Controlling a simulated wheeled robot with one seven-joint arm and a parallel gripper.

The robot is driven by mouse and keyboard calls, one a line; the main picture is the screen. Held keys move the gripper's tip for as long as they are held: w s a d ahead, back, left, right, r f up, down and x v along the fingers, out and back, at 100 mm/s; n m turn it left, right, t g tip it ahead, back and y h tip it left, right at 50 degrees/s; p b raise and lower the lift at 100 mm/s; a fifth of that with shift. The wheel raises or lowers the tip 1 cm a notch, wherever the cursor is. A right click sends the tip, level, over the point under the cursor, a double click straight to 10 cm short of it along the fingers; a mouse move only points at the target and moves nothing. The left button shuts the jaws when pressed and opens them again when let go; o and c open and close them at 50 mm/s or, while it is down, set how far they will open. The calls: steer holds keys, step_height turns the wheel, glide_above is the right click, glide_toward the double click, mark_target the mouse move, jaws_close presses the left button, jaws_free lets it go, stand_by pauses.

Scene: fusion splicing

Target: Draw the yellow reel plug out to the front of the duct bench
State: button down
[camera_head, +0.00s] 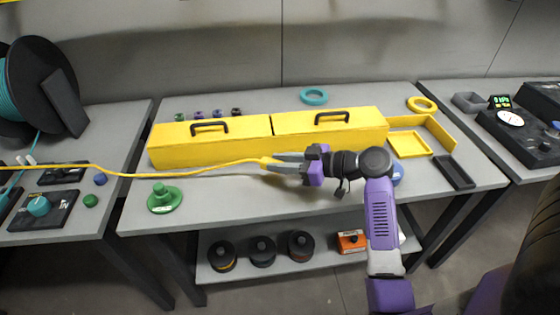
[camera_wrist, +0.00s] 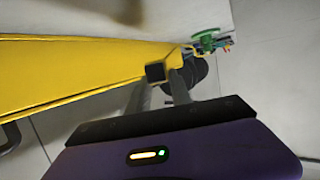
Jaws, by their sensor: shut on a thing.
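The yellow reel plug (camera_head: 265,162) is at the end of a yellow cable (camera_head: 180,170) in the head view. My gripper (camera_head: 273,163) is shut on it, in front of the yellow duct boxes (camera_head: 210,156) and over the front part of the duct bench (camera_head: 245,207). The cable runs left from the plug in a shallow sag, past the bench's left edge. In the wrist view, my gripper's fingers (camera_wrist: 167,80) reach up from the purple palm. The plug is hard to make out there, against the yellow duct (camera_wrist: 70,70).
A green spool (camera_head: 164,199) stands on the bench at front left. Yellow trays (camera_head: 411,145) and a black tray (camera_head: 455,173) lie at the right. The left table holds a large black reel (camera_head: 42,85). Dark spools (camera_head: 262,250) sit on the lower shelf.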

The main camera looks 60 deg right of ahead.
mark_target(280, 189)
steer(key=shift+f+b, duration=2.8)
steer(key=shift+f, duration=0.7)
steer(key=c, duration=1.1)
jaws_free()
steer(key=shift+r, duration=0.2)
steer(key=shift+s, duration=0.1)
steer(key=shift+p+v, duration=0.35)
steer(key=shift+v, duration=3.55)
